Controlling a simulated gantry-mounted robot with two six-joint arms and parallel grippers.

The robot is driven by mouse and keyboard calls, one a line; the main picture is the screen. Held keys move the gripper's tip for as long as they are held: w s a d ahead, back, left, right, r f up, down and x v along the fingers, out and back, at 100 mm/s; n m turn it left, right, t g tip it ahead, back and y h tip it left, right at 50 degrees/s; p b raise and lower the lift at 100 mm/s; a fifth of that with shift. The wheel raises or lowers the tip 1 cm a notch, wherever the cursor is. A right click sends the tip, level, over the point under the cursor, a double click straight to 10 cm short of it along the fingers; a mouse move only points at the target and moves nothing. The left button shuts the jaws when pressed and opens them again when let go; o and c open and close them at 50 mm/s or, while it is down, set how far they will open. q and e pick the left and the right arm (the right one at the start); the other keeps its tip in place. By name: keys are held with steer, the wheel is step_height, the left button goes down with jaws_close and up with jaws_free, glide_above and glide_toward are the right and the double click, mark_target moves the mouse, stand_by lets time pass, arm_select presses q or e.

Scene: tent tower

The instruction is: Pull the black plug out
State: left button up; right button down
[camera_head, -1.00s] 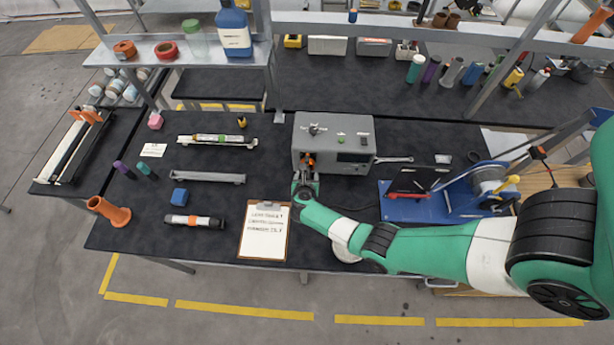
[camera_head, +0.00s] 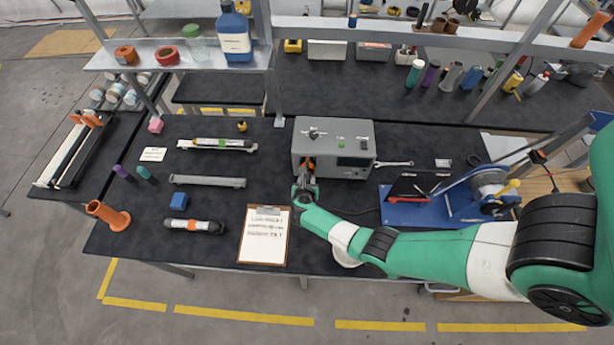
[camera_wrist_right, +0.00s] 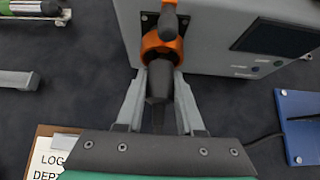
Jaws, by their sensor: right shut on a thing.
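The black plug (camera_wrist_right: 158,82) shows in the right wrist view, with its front end at an orange collar (camera_wrist_right: 160,47) on the face of a grey box (camera_head: 334,140). How deep it sits in the collar is hidden. My right gripper (camera_wrist_right: 160,76) has one finger on each side of the plug and is shut on it, just in front of the collar. In the head view this gripper (camera_head: 307,178) is at the box's front left, and the plug is mostly hidden there. My left gripper is not in view.
A dark lever (camera_wrist_right: 168,20) sits just above the collar. A clipboard (camera_head: 264,240) lies in front of the box to the left. A wrench (camera_head: 394,164) and a blue stand (camera_head: 405,212) are to the right.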

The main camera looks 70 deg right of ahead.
steer(key=shift+s+a+p, duration=0.3)
steer(key=shift+a, duration=0.6)
steer(key=shift+s+a+p, duration=0.3)
steer(key=shift+a, duration=0.6)
